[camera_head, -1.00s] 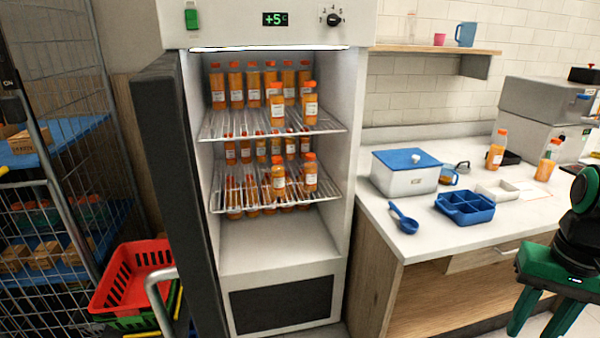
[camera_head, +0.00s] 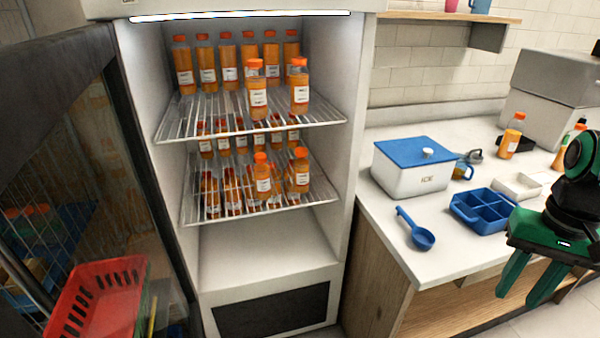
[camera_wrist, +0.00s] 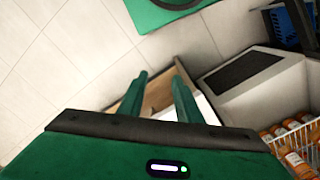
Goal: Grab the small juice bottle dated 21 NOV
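Several orange juice bottles with white labels stand in the open fridge. The upper wire shelf (camera_head: 215,128) holds a back row of bottles (camera_head: 228,65) and two nearer ones, one left (camera_head: 257,92) and one right (camera_head: 299,90). The lower wire shelf (camera_head: 215,212) holds smaller-looking bottles, with two in front, one left (camera_head: 262,180) and one right (camera_head: 298,172). Label dates are too small to read. My gripper (camera_head: 530,285) is open and empty, fingers pointing down in front of the counter, right of the fridge. The wrist view shows its fingers (camera_wrist: 162,92) apart.
The fridge door stands open at left beside a red basket (camera_head: 95,300). The counter (camera_head: 385,220) holds a blue-lidded ICE box (camera_head: 410,180), a blue scoop (camera_head: 420,236), a blue divided tray (camera_head: 485,210) and a juice bottle (camera_head: 511,138). The floor of the fridge is empty.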

